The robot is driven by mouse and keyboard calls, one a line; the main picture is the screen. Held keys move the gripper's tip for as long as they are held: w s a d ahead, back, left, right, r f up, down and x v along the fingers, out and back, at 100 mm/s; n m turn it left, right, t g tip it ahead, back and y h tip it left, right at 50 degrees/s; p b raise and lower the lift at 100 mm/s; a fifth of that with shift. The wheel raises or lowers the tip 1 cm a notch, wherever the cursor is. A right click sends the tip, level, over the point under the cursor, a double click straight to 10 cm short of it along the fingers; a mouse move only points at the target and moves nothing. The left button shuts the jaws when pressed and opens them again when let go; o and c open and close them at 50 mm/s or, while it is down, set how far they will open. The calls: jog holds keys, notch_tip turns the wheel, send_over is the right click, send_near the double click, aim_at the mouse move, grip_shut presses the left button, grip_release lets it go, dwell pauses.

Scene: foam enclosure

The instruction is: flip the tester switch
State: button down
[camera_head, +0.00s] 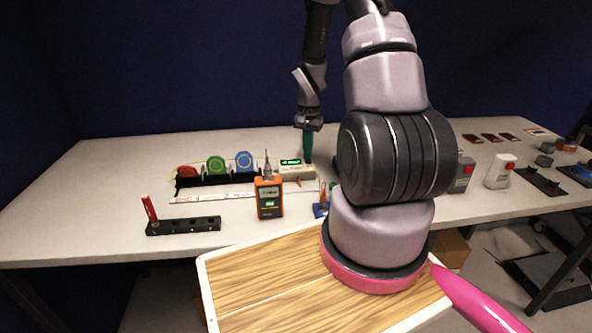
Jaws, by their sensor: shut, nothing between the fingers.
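A low white box with a dark panel and green display (291,163) sits on the table, left of the arm; it may be the tester. My gripper (308,160) points down at its right end, its teal fingers shut and empty. I cannot tell whether the fingertips touch the box. No switch can be made out at this size; the fingers may cover it. An orange handheld meter (269,199) with a lit screen stands upright in front of the box and could also be the tester.
Red, green and blue round tape-like items (216,166) stand in a black rack left of the box. A black block (183,226) with a red upright piece is at front left. My arm hides the table's middle. The table's left end is clear.

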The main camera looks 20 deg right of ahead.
jog(key=shift+r, duration=3.45)
jog(key=s+a+r+n+t, duration=0.1)
jog(key=s+a+r+t, duration=0.2)
jog(key=r, duration=0.7)
jog(key=s+a+r+n+t, duration=0.1)
jog(key=s+a+r, duration=0.25)
jog(key=r, duration=0.65)
jog(key=s+a+r+n+t+y, duration=0.2)
jog(key=s+a+r+n+t, duration=0.1)
jog(key=s+a+r, duration=0.4)
jog(key=s+r, duration=0.3)
jog(key=s, duration=0.3)
jog(key=shift+r, duration=0.25)
jog(key=shift+d, duration=0.1)
